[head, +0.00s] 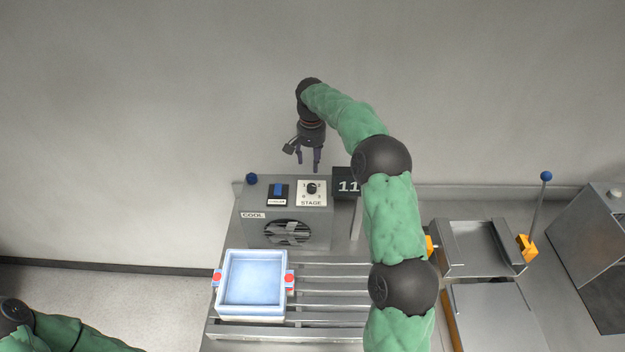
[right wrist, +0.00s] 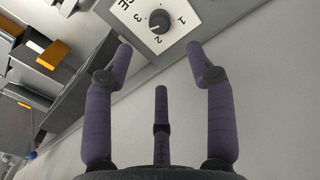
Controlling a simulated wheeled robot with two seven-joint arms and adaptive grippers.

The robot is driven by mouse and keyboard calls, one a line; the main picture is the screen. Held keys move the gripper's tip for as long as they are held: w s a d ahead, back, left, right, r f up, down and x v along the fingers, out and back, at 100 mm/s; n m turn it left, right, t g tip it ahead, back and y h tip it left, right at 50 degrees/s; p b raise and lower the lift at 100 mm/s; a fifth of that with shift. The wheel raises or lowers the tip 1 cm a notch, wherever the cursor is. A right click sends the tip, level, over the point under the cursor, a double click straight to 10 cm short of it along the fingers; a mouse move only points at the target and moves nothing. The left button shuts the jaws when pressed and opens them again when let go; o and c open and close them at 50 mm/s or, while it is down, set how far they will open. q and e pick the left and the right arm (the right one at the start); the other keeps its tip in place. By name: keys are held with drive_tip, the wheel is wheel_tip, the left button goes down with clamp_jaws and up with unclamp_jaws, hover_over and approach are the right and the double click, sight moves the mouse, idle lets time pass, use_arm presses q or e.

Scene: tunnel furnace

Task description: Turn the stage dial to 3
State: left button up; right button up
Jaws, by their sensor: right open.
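The stage dial (head: 312,188) is a dark knob on a white plate marked STAGE, on top of the grey COOL box (head: 262,228). In the right wrist view the knob (right wrist: 159,21) shows at the top, with 3 to its left, 2 below and 1 to its right. I cannot tell for certain which number it points at. My right gripper (head: 309,166) is open and empty, just behind and above the dial in the head view. In the right wrist view its fingers (right wrist: 159,62) are spread, apart from the dial. My left gripper is out of view.
A blue switch (head: 278,190) is left of the dial, and a blue ball knob (head: 252,178) stands at the box's corner. A display reading 11 (head: 347,186) is on the right. A pale blue tray (head: 253,282) sits on slats in front. A lever (head: 540,205) stands far right.

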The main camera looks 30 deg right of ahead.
sight(313, 186)
drive_tip(key=f+n+p, duration=0.1)
drive_tip(key=f+n, duration=0.2)
drive_tip(key=n, duration=0.1)
drive_tip(key=f+n+p, duration=0.2)
drive_tip(key=f+n, duration=0.2)
drive_tip(key=f+n+p, duration=0.1)
drive_tip(key=f+n, duration=0.3)
drive_tip(key=shift+s, duration=0.25)
idle(0.3)
drive_tip(key=shift+f, duration=0.1)
drive_tip(key=c, duration=1.1)
